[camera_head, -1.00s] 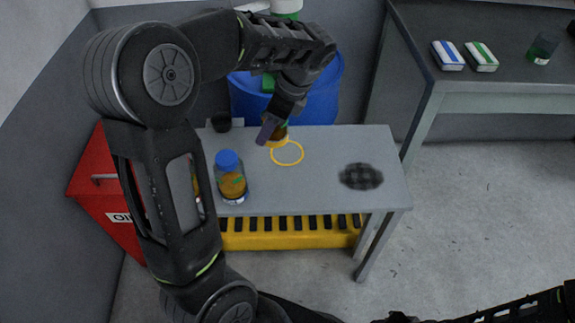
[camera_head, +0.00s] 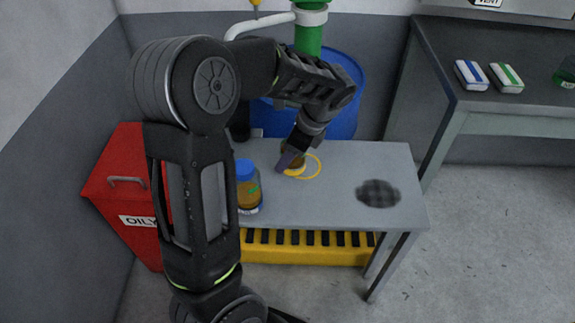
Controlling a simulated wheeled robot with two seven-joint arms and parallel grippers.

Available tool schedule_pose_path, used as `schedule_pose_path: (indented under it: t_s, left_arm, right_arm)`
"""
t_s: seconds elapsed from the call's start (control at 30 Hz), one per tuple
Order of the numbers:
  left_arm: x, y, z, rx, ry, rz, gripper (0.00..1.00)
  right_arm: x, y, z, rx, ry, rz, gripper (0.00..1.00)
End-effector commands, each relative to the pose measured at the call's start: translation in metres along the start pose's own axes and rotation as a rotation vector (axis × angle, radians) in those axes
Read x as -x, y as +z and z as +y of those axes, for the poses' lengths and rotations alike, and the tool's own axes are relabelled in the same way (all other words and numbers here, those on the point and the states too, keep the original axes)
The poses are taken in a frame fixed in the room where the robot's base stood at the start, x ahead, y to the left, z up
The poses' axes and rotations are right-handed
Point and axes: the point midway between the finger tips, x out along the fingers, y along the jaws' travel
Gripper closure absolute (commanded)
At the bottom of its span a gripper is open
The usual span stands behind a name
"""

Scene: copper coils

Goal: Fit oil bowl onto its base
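My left gripper (camera_head: 290,162) points down over the grey table (camera_head: 330,208), at the left side of a yellow ring (camera_head: 314,167) marked on the top. An amber bowl with a yellow rim (camera_head: 296,172) shows at its fingertips, mostly hidden by them. The fingers seem to be around or against the bowl, but I cannot see whether they grip it. The bowl looks low over the table, overlapping the ring's left edge. A green vertical fitting (camera_head: 308,38) hangs above the blue drum behind the table; I cannot tell if it is the base. My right gripper is not in view.
A blue-capped jar of amber liquid (camera_head: 247,190) stands left of the bowl. A dark mesh patch (camera_head: 378,193) lies at the table's right. A red bin (camera_head: 125,190) is left, a blue drum (camera_head: 347,110) behind. A dark bench (camera_head: 500,112) at right holds small boxes.

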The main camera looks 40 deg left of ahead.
Motion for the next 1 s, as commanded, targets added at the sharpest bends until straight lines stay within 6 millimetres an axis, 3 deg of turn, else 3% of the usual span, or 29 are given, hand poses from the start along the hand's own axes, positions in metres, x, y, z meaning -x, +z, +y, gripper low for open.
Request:
schedule_pose_path:
  t_s: [0.23, 0.67, 0.7, 0.93, 1.0]
  left_arm:
    - [-0.037, -0.015, 0.001, -0.001, 0.003, -0.002, 0.97]
    - [-0.042, -0.017, 0.0, 0.001, 0.001, 0.0, 0.97]
    - [-0.042, -0.017, 0.0, 0.001, 0.001, 0.0, 0.43]
    - [-0.041, -0.017, 0.0, 0.0, 0.001, 0.0, 0.24]
    - [-0.041, -0.017, 0.0, 0.0, 0.001, 0.0, 0.23]
  right_arm:
    - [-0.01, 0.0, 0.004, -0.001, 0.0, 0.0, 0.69]
    - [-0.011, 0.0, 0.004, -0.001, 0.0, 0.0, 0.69]
    - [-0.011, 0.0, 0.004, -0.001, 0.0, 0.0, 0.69]
    - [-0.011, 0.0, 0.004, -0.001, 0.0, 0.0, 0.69]
    - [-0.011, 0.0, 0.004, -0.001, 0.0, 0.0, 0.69]
